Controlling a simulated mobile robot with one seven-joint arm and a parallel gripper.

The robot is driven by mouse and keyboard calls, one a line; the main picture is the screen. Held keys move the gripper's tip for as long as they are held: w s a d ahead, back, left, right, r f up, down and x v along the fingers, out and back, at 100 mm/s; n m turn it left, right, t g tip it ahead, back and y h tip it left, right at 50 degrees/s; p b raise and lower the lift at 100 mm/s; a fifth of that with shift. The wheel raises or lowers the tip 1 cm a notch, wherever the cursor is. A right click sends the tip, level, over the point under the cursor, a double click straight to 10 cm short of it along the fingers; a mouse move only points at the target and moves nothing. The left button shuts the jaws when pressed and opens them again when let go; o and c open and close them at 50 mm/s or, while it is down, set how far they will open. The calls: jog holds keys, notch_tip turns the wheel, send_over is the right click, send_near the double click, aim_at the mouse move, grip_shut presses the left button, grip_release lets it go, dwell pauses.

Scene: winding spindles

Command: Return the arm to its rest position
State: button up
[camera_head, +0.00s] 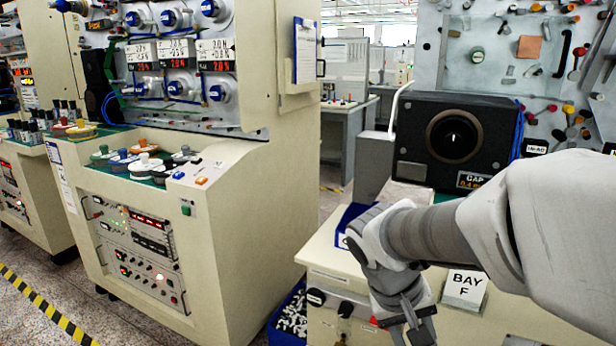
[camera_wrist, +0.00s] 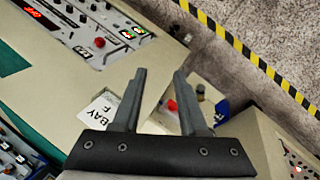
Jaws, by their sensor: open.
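My gripper (camera_head: 410,333) hangs at the lower right of the head view, pointing down in front of the Bay F bench. It also shows in the wrist view (camera_wrist: 160,73), with its two dark fingers apart and nothing between them. My white and grey arm (camera_head: 435,232) reaches in from the right edge and bends down at the wrist. The fingertips are partly cut off by the bottom of the head view.
A BAY F sign (camera_head: 464,289) is beside my wrist. A black box (camera_head: 416,143) stands behind my arm. A cream winding machine (camera_head: 225,225) stands to the left, with a blue bin (camera_head: 291,318) between it and the bench. Yellow-black tape (camera_wrist: 248,52) marks the floor.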

jog(key=s+a+r+t+y, duration=0.3)
jog(key=s+r+t+y, duration=0.15)
jog(key=s+r, duration=0.35)
notch_tip(320, 180, up, 13)
jog(key=p, duration=1.4)
jog(key=shift+s, duration=0.4)
